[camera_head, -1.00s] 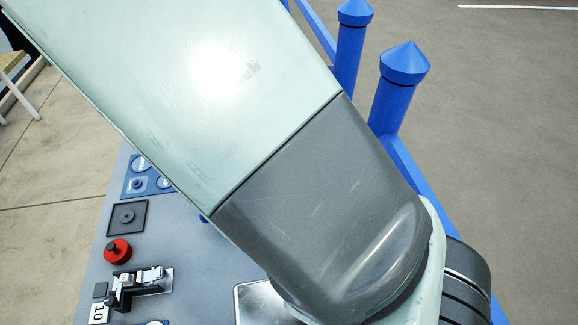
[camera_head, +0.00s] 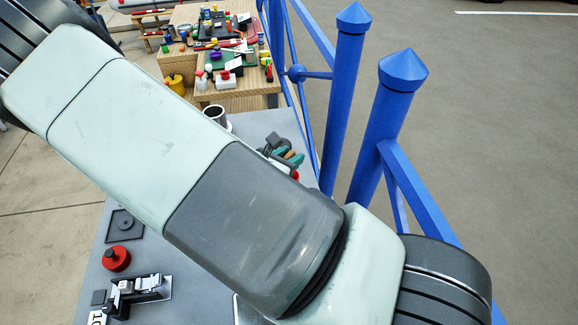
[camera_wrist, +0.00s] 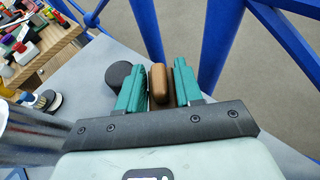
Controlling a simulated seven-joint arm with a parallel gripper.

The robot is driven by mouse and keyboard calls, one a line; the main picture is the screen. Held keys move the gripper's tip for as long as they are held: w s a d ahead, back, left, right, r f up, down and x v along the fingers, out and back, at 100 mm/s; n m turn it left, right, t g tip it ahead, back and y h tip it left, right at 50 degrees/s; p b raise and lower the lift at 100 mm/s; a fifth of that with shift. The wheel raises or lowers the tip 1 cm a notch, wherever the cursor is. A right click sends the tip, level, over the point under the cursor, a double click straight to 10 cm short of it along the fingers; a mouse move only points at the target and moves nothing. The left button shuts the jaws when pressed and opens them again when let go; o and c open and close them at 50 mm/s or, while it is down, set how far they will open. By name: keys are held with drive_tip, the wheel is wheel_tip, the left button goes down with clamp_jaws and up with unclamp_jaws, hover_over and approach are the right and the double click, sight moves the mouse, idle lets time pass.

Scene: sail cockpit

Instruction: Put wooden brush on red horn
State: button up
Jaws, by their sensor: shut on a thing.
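My gripper (camera_wrist: 160,88) has teal fingers and is shut on a brown wooden piece, the wooden brush (camera_wrist: 158,82). In the head view my gripper (camera_head: 285,157) shows beyond my forearm, near the right edge of the grey top, with a little of the brush's brown between its fingers. A small red patch (camera_head: 295,176) shows just below the fingers, partly hidden by my arm; it may be the red horn, but I cannot tell. In the wrist view a dark round thing (camera_wrist: 118,75) stands just left of the fingers. What lies directly under the brush is hidden.
A metal cylinder (camera_head: 215,113) stands on the grey top (camera_head: 262,122). A red round knob (camera_head: 117,258) and a metal latch (camera_head: 138,290) sit at lower left. Blue posts and rails (camera_head: 400,85) line the right side. A cluttered wooden table (camera_head: 240,103) stands behind.

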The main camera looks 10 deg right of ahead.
drive_tip(key=shift+f, duration=1.75)
drive_tip(key=shift+f, duration=0.1)
drive_tip(key=o, duration=1)
